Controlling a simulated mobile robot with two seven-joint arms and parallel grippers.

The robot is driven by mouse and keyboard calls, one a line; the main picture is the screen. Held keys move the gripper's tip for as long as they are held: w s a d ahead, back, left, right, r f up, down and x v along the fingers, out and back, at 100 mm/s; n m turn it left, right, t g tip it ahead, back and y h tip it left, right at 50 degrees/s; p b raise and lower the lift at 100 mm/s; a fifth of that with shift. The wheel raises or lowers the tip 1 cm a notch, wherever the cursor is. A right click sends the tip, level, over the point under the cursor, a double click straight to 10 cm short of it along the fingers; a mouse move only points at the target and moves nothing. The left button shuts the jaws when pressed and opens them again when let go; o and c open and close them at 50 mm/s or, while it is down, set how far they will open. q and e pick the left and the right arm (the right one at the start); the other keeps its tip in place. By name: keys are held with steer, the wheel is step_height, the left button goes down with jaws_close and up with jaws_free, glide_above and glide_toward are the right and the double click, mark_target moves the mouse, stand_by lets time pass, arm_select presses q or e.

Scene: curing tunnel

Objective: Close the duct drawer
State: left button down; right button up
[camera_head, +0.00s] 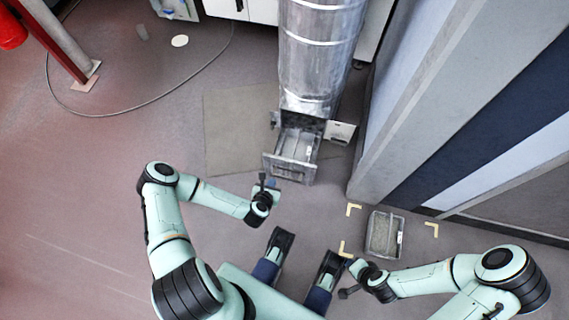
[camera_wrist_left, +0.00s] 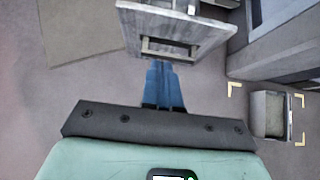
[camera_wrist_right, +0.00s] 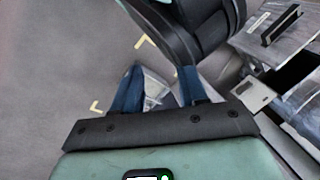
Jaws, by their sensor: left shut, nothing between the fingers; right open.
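The metal duct drawer (camera_head: 297,146) stands pulled out from the foot of the round silver duct (camera_head: 318,55). Its inside shows from above. Its front plate (camera_head: 289,169) with a handle faces my base; the left wrist view shows the plate (camera_wrist_left: 190,25) and the bar handle (camera_wrist_left: 168,48) at the top. My left gripper (camera_head: 270,183) is shut and empty just in front of the plate. Its blue fingertips (camera_wrist_left: 163,66) appear just below the handle; whether they touch is unclear. My right gripper (camera_head: 350,280) is open and empty, low at the right, away from the drawer.
A grey bin (camera_head: 385,236) sits on the floor between yellow corner marks, right of the drawer. A small hatch door (camera_head: 340,131) stands out beside the duct. A tall panelled wall (camera_head: 440,110) bounds the right. A cable (camera_head: 110,114) lies on the left floor, otherwise mostly clear.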

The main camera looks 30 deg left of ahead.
arm_select(q)
steer(key=b, duration=0.3)
glide_toward(282, 161)
step_height(282, 161, down, 3)
steer(key=s, duration=0.1)
steer(key=w, duration=0.1)
steer(key=w+b, duration=0.1)
steer(key=w, duration=0.1)
steer(key=w+f, duration=0.1)
steer(key=shift+w+a+f+b, duration=0.1)
steer(key=shift+w+a+b, duration=0.1)
steer(key=shift+a+b, duration=0.2)
steer(key=shift+w+a, duration=0.1)
steer(key=shift+w, duration=0.4)
arm_select(e)
steer(key=d+f, duration=0.3)
steer(key=f, duration=0.4)
steer(key=shift+w+m+h, duration=0.3)
steer(key=shift+w, duration=0.05)
